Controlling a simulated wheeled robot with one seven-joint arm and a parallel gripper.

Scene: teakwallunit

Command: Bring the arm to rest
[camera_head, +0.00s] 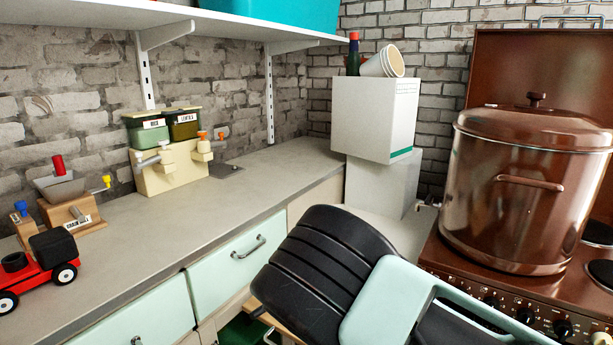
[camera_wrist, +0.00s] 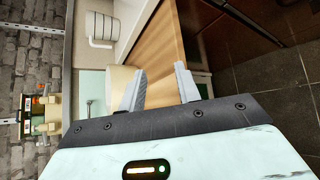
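My gripper (camera_wrist: 162,82) shows in the wrist view with its two grey fingers apart and nothing between them. A wooden surface (camera_wrist: 160,45) lies beyond the fingertips. A cream rounded object (camera_wrist: 118,82) shows partly behind the left finger; I cannot tell whether they touch. In the head view, my arm's black and pale mint links fill the lower middle and right, in front of the counter's end and the stove's front. The gripper itself is out of that view.
The grey counter (camera_head: 245,190) holds a red toy-like tractor (camera_head: 40,272), a grain mill (camera_head: 70,205) and a dispenser (camera_head: 170,165). White boxes (camera_head: 372,118) stand in the corner. A large brown pot (camera_head: 525,190) sits on the stove (camera_head: 455,262). A shelf (camera_head: 235,28) runs above. Dark floor (camera_wrist: 275,100) is open.

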